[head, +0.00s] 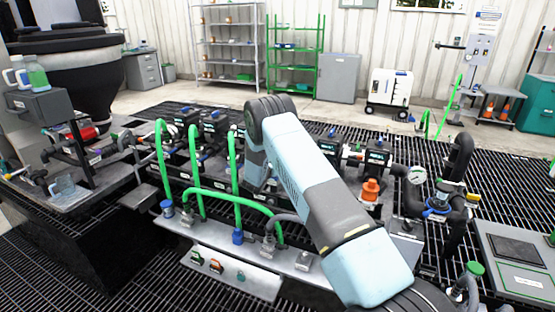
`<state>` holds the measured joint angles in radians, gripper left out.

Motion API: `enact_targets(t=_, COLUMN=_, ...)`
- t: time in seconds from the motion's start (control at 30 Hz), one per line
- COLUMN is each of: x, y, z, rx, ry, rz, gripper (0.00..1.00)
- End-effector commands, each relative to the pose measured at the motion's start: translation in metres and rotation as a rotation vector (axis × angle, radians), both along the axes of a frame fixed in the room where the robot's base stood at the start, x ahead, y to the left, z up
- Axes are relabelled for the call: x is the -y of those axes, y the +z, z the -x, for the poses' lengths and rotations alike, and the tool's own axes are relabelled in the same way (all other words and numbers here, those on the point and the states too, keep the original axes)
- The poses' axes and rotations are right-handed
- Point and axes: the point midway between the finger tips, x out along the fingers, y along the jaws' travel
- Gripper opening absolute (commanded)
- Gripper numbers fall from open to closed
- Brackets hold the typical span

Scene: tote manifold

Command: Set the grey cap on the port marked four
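A grey shelf (222,232) runs along the front of the manifold and carries a row of small fittings. They include a grey one (187,216) at left, a blue one (237,236), a grey one (268,243) and another grey one (303,260) at right. I cannot tell which of these is the grey cap or a port. No number four is readable. My arm rises from the lower right, bends above the manifold and turns down behind its own blue link. That link hides my gripper, so its state and anything in it do not show.
Green hoses (163,160) arch up over the shelf. A lower panel (235,272) holds small coloured knobs. Black valves, an orange fitting (371,190) and a gauge (416,175) crowd the manifold.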

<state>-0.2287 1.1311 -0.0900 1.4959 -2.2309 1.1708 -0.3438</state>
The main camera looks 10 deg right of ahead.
Motion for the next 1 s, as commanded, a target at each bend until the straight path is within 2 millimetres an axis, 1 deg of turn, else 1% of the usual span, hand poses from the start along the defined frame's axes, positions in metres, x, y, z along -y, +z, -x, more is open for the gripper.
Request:
enact_targets(t=0.37, x=0.0004, y=-0.0011, z=-0.0002, rx=0.001, ry=-0.001, rz=0.001, gripper=0.01)
enact_targets(t=0.4, x=0.0005, y=-0.0011, z=-0.0002, rx=0.001, ry=-0.001, rz=0.001, gripper=0.39)
enact_targets(t=0.6, x=0.0008, y=-0.0012, z=-0.0002, rx=0.001, ry=-0.001, rz=0.001, gripper=0.58)
enact_targets(t=0.7, x=0.0008, y=-0.0012, z=-0.0002, rx=0.001, ry=-0.001, rz=0.001, gripper=0.66)
enact_targets(t=1.0, x=-0.0016, y=-0.0016, z=0.0024, rx=0.0, ry=0.0, rz=0.0, gripper=0.66)
